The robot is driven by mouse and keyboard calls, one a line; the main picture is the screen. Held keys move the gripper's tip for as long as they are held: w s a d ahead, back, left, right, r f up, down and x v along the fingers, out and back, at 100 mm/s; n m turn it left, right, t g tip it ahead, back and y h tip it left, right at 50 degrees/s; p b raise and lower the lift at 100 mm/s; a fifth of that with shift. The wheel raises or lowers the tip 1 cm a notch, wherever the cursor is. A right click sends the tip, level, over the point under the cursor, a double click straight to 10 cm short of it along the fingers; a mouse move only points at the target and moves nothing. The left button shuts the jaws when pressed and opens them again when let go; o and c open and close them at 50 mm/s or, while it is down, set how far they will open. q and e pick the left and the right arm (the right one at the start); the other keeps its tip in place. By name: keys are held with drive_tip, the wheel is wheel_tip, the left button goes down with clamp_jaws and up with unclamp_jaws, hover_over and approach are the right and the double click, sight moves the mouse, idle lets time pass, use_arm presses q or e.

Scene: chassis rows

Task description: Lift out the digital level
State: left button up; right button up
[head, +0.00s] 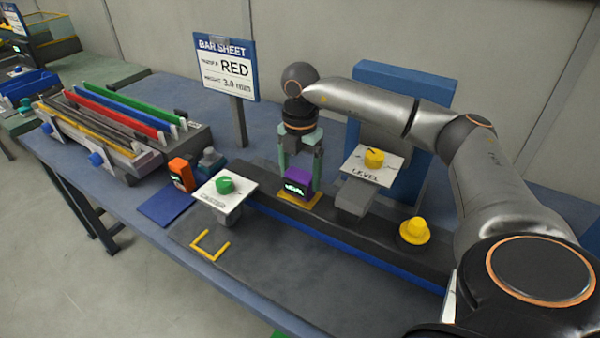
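A purple device with a small lit display (298,183), which looks like the digital level, sits on a yellow plate (312,201) on the dark bar. My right gripper (301,170) points straight down over it, with its two pale green fingers apart, one at each side of the device. I cannot tell whether the fingers touch it. The device's back is hidden. My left gripper is not in view.
A green-knobbed plate (224,190) and an orange device (181,174) are left. A yellow domed knob (414,232) is right. The BAR SHEET sign (226,68) stands behind. Coloured bars (115,110) lie in a rack.

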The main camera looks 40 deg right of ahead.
drive_tip(key=shift+r, duration=0.1)
drive_tip(key=c, duration=1.2)
